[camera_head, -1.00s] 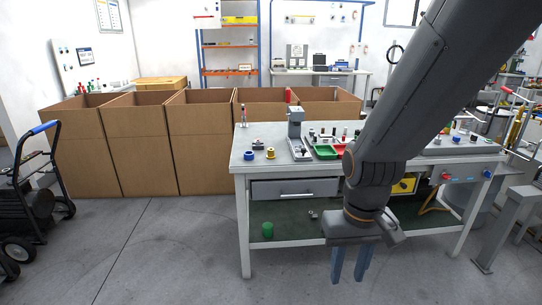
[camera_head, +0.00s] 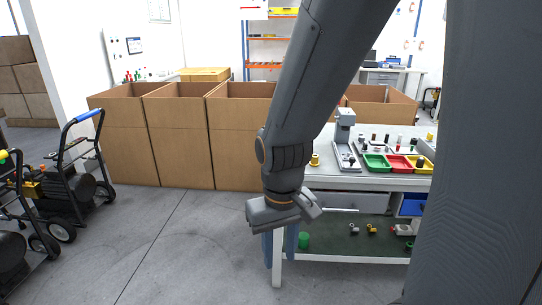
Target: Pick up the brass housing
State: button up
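A gold-yellow flanged part (camera_head: 314,160), which looks like the brass housing, stands on the left end of the workbench top (camera_head: 350,181). It is just right of my forearm and clear of my gripper. A smaller brass-coloured part (camera_head: 372,229) lies on the bench's lower shelf, too small to identify. My arm hides the bench's left corner.
Green, red and yellow trays (camera_head: 399,163) and a grey stand (camera_head: 344,135) are on the bench. A green cylinder (camera_head: 304,240) sits on the lower shelf. Open cardboard boxes (camera_head: 180,140) stand behind left. A cart (camera_head: 75,190) is at far left; floor between is clear.

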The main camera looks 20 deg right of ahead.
aim_at(314, 161)
jog(key=u, duration=0.05)
jog(key=i, duration=1.55)
jog(key=z, duration=0.5)
